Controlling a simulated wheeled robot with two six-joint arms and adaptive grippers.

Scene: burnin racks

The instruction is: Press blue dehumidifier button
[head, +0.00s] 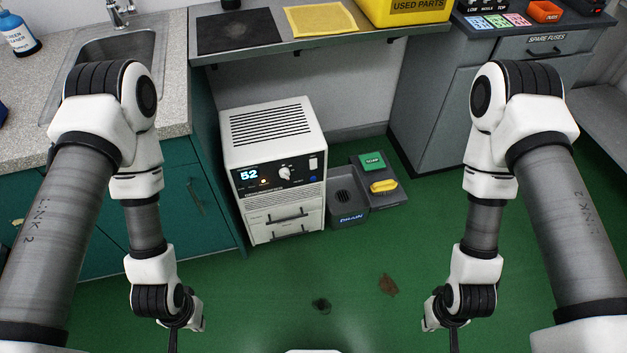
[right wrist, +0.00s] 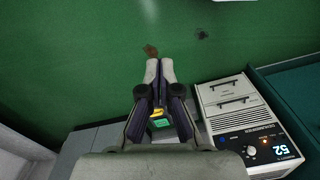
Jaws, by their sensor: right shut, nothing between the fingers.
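The white dehumidifier (head: 272,165) stands on the green floor below the bench, with a black front panel showing a lit 52, an orange light and a pale knob. A small blue button (head: 313,179) seems to sit at the panel's right end; it is tiny. My right gripper (right wrist: 160,68) is shut and empty, apart from the dehumidifier. My left gripper (head: 173,338) hangs low at the left, its fingers cut off by the frame edge.
A grey drain tray (head: 348,212) with a green block (head: 372,161) and a yellow piece (head: 384,186) sits right of the dehumidifier. A teal cabinet (head: 190,200) stands left, a grey cabinet (head: 440,110) right. The bench (head: 350,45) overhangs behind. The floor in front is mostly clear.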

